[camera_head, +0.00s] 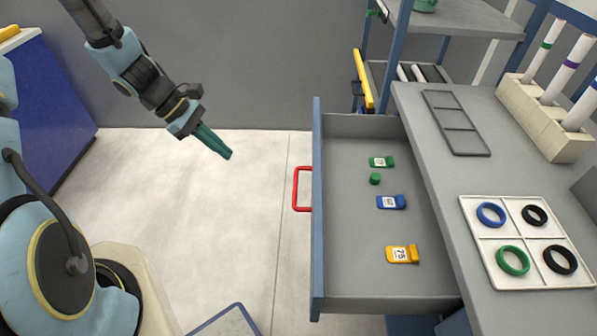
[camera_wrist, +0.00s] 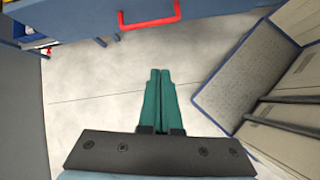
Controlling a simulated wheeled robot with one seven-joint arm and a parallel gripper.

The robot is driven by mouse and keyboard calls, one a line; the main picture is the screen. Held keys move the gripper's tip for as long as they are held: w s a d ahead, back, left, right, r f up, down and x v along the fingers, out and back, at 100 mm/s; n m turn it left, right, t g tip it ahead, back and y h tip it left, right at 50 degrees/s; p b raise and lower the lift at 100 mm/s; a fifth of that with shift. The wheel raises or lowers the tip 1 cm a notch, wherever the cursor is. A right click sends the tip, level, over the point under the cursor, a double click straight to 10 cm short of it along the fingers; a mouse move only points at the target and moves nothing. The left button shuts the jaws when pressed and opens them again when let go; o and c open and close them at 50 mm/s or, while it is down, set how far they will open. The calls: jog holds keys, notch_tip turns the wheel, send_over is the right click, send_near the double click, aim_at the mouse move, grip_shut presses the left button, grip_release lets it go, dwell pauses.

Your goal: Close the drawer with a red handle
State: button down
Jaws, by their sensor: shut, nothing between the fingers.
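The drawer (camera_head: 345,285) is pulled out from under the grey worktop. Its blue front panel (camera_head: 317,240) faces left and carries a red handle (camera_head: 302,189). Green, blue and yellow labelled pieces and a small green cylinder lie inside. My gripper (camera_head: 229,155) has green fingers, is shut and empty, and hangs in the air to the left of the handle, apart from it. In the wrist view the fingers (camera_wrist: 158,72) are together, and the red handle (camera_wrist: 149,18) shows beyond them at the top.
The grey worktop (camera_head: 430,175) at right holds a white tray (camera_head: 470,215) with coloured rings, a dark frame (camera_head: 455,125) and a beige block (camera_head: 545,130) with upright white tubes. Clear floor lies between my gripper and the drawer. A blue cabinet (camera_head: 45,110) stands at left.

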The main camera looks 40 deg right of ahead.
aim_at(296, 180)
jog(key=s+d+f+n+p, duration=0.1)
jog(key=s+d+f, duration=0.1)
jog(key=d, duration=0.3)
jog(key=s+d+f+n+h+p, duration=0.1)
jog(key=s+d+f, duration=0.2)
jog(key=d+f, duration=0.2)
jog(key=s+d+f+n+g+h+p, duration=0.1)
jog(key=s+d+f, duration=0.2)
jog(key=d, duration=0.2)
jog(key=shift+s+f, duration=0.1)
jog(key=shift+f, duration=0.05)
jog(key=shift+s+d+f+p, duration=0.15)
jog(key=shift+s+d+p, duration=0.2)
jog(key=shift+d, duration=0.2)
jog(key=s+d+b, duration=0.2)
jog(key=s+d, duration=0.4)
jog(key=d, duration=0.1)
jog(key=s+d+b, duration=0.3)
jog(key=s+d, duration=0.2)
jog(key=d, duration=0.2)
jog(key=s+d+b, duration=0.3)
jog(key=s+d, duration=0.3)
jog(key=d, duration=0.1)
jog(key=shift+s+d, duration=0.25)
jog(key=shift+s, duration=0.1)
jog(key=shift+s+d, duration=0.15)
jog(key=shift+s, duration=0.05)
